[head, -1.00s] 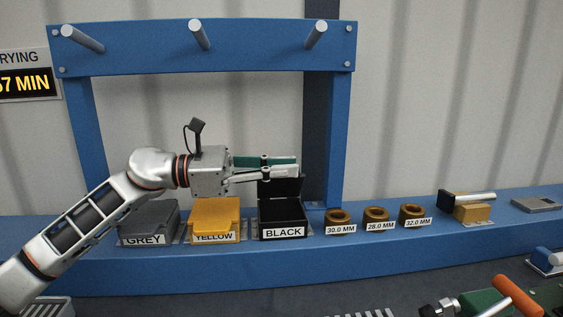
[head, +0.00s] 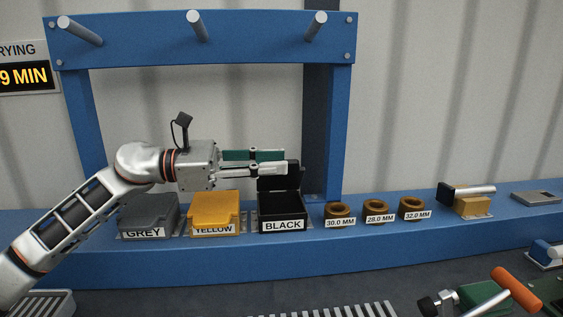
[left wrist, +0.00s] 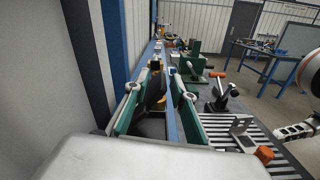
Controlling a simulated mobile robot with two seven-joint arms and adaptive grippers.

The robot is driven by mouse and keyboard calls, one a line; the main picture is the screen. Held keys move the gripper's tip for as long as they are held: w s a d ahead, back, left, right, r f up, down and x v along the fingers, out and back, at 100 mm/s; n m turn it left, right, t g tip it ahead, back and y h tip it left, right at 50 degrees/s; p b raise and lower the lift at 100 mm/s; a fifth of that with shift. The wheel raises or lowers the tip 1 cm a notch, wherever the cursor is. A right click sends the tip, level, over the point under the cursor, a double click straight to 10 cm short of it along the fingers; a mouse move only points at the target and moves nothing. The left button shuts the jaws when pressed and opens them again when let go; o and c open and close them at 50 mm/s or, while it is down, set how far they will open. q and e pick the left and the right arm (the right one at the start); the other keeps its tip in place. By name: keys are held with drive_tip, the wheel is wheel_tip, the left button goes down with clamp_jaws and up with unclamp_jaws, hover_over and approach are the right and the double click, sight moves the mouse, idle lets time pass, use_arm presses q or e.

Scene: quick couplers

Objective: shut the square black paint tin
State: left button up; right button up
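The square black paint tin (head: 282,212) stands on the blue shelf with its label facing me. Its black lid (head: 279,183) stands up at the back, so the tin is open. My left gripper (head: 287,162) comes in from the left at lid height, above the tin. Its fingertips overlap the upper part of the lid in the head view; whether they touch it I cannot tell. In the left wrist view its two green-sided fingers (left wrist: 158,92) are spread apart with nothing clearly held. A pale arm part shows at the right of that view, but my right gripper's fingers are not clear.
A yellow tin (head: 214,208) and a grey tin (head: 149,210) stand left of the black one, both lidded. A blue frame with pegs (head: 200,40) rises behind.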

use_arm(q)
drive_tip(key=a, duration=0.3)
drive_tip(key=s+a, duration=0.1)
drive_tip(key=a, duration=0.2)
drive_tip(key=s+a, duration=0.1)
drive_tip(key=a, duration=0.2)
drive_tip(key=shift+a, duration=0.3)
